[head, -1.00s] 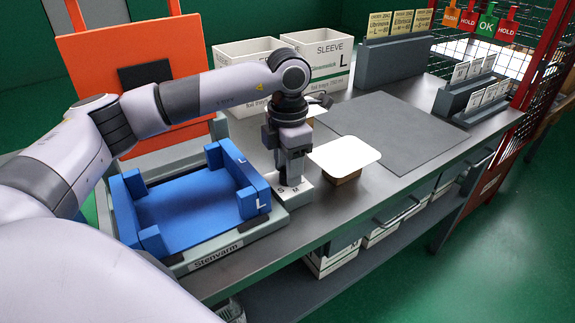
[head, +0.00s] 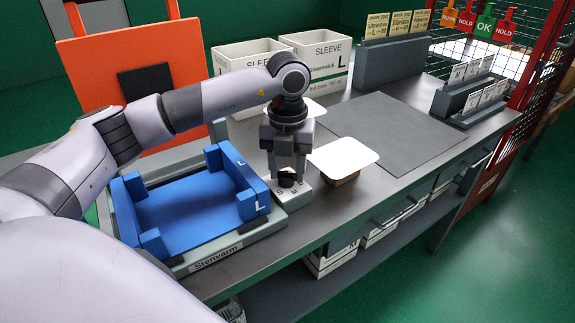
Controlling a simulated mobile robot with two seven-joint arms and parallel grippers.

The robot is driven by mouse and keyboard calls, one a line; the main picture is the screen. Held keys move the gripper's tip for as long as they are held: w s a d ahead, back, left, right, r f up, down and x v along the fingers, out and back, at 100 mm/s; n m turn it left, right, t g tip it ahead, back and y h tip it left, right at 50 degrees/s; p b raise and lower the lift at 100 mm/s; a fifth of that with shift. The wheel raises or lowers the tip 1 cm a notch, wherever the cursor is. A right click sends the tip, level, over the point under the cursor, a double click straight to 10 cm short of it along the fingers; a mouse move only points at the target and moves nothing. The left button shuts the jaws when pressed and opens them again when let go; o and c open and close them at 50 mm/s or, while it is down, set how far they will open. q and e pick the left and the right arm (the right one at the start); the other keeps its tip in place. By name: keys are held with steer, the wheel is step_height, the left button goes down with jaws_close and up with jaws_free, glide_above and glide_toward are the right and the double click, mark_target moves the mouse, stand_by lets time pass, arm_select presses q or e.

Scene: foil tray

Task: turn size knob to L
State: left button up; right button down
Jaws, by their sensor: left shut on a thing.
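The size knob (head: 287,180) is a small dark knob on a pale plate (head: 292,196) at the right end of the machine's base. The letters S and M show on the front of that plate; any other mark is hidden behind my gripper. My left gripper (head: 287,177) points straight down over the plate and is shut on the knob, its fingers on either side of it. Which letter the knob points to cannot be told. My right gripper is not in view.
A blue former marked L (head: 190,205) sits directly left of the knob. A white-topped tray (head: 343,154) stands close on the right. Sleeve boxes (head: 318,56) are behind. A grey mat (head: 390,133) lies clear at the right.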

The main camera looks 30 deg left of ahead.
mark_target(288, 172)
arm_select(q)
steer(key=shift+w+r+n, duration=0.1)
steer(key=shift+n, duration=1.1)
steer(key=o, duration=1.1)
steer(key=shift+c, duration=0.2)
steer(key=shift+r, duration=3.55)
